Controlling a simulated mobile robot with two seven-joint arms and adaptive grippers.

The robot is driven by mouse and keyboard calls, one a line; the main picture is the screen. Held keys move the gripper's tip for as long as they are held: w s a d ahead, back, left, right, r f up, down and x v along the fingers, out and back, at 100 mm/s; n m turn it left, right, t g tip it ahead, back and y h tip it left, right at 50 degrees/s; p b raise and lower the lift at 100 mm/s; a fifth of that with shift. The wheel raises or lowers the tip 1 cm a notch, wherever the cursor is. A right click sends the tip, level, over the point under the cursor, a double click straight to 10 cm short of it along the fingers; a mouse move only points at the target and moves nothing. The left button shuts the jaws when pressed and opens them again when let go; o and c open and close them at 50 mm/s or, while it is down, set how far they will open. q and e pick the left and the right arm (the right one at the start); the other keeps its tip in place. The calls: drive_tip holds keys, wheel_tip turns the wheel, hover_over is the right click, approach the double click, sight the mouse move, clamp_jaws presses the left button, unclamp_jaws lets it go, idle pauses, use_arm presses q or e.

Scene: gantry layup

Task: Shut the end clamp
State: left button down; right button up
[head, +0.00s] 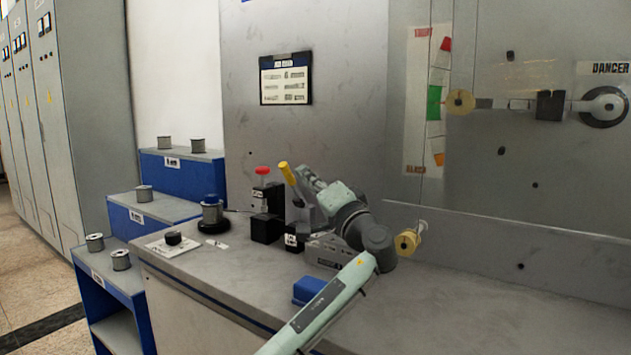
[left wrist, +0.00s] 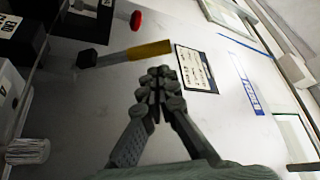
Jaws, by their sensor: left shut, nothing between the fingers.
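The clamp shows in the head view as a lever with a yellow grip (head: 287,173), raised and tilted, above a small labelled black block (head: 292,241). In the head view the left gripper (head: 304,212) is beside the lever, and the wrist hides part of the clamp. My right gripper is not in view.
A red-knobbed black post (head: 266,228) stands left of the clamp. Blue steps (head: 150,215) with spools stand at left. The bench's right side is mostly clear.

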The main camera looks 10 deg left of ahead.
use_arm(q)
drive_tip(key=shift+x, duration=1.85)
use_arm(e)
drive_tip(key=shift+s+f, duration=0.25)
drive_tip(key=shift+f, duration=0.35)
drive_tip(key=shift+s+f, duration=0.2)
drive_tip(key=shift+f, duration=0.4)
use_arm(q)
drive_tip(key=shift+s+f, duration=0.1)
drive_tip(key=shift+f, duration=0.05)
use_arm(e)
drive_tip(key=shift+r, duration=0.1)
